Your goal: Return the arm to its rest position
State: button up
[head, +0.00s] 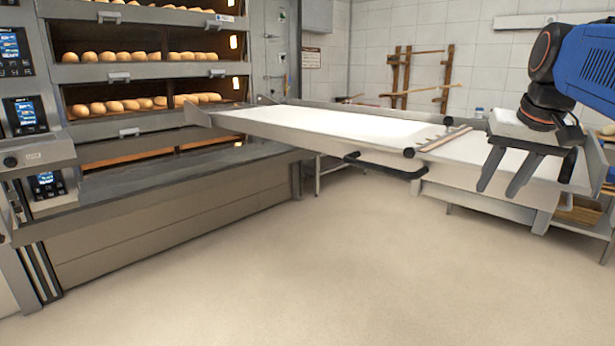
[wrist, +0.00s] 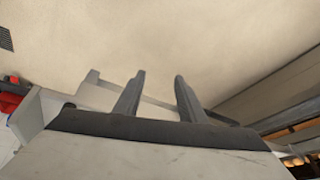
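My arm, with a blue link and dark joints, reaches in from the right edge of the head view. My gripper (head: 497,193) hangs from it with its two grey fingers pointing down, in front of the right end of the white-topped loader. In the wrist view the fingers of my gripper (wrist: 159,75) stand apart with nothing between them, so it is open and empty. Pale floor shows beyond the fingertips.
The deck oven (head: 150,215) stands at left, with several loaves (head: 135,104) on its decks. The loader (head: 320,124) spans from the oven front toward the right, with a dark handle (head: 385,168) on its near side. The floor (head: 300,270) in front is clear.

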jog(key=s+a+f+n, duration=0.1)
jog(key=s+a+f, duration=0.3)
jog(key=f, duration=0.4)
jog(key=s+a+f+n, duration=0.2)
jog(key=s+a+f, duration=0.3)
jog(key=f, duration=0.4)
jog(key=s+a+f+n, duration=0.1)
jog(key=s+a+f, duration=0.3)
jog(key=f, duration=0.5)
jog(key=shift+s+a+f+n+y, duration=0.15)
jog(key=shift+s+a+n+y, duration=0.2)
jog(key=shift+a, duration=0.45)
